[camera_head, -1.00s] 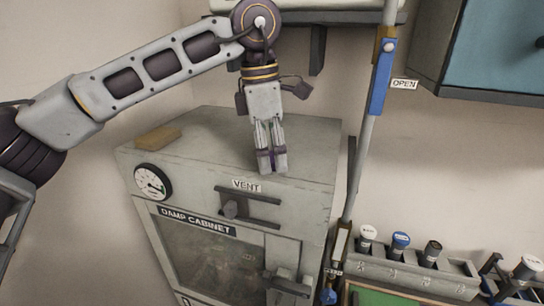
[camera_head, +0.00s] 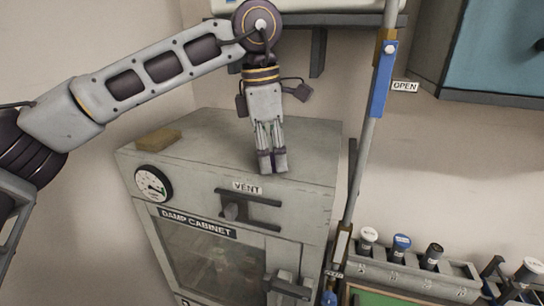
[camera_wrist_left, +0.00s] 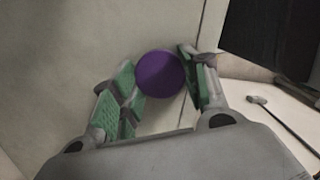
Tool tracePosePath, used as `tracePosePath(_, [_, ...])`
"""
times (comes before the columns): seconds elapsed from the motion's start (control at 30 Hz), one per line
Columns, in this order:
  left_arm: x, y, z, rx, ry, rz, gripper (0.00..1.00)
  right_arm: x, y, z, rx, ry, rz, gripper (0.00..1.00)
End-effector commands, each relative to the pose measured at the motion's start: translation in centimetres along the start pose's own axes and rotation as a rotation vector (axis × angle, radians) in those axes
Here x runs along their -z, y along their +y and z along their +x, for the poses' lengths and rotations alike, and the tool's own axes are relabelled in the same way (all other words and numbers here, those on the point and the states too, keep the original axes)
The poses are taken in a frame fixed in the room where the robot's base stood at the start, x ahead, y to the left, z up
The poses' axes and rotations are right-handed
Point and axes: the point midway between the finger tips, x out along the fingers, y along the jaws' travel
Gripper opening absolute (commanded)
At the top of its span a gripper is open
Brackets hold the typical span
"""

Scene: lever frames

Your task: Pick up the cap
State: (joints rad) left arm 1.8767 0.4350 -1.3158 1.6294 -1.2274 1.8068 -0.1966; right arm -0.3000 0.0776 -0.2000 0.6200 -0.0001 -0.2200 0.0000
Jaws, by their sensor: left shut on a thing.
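A round purple cap (camera_wrist_left: 160,74) shows in the left wrist view, between the two green-padded fingers of my left gripper (camera_wrist_left: 161,88). The gripper is shut on it. In the head view my left gripper (camera_head: 272,164) points down over the front part of the cabinet's top, above the VENT label. The cap cannot be made out there, as the fingers hide it. I cannot tell whether it touches the cabinet top. My right gripper is not in view.
The grey damp cabinet (camera_head: 220,140) has a gauge (camera_head: 153,184), a vent slider (camera_head: 248,210) and a door handle (camera_head: 286,285). A tan block (camera_head: 158,138) lies on its top left. An upright pole with a blue sleeve (camera_head: 380,85) and a bottle rack (camera_head: 405,270) stand to the right.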

Motion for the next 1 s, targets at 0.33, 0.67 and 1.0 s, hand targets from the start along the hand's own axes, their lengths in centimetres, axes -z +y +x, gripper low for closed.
tracePosePath(0.33, [-0.3,0.0,-2.1,-0.002,-0.002,0.0,0.32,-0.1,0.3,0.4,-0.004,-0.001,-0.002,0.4])
tracePosePath(0.67, [-0.9,0.0,-6.6,-0.002,-0.001,0.0,0.32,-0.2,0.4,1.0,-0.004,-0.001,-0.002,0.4])
tracePosePath(1.0, [-1.2,0.0,-9.6,0.0,-0.001,0.0,0.32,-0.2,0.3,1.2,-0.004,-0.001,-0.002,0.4])
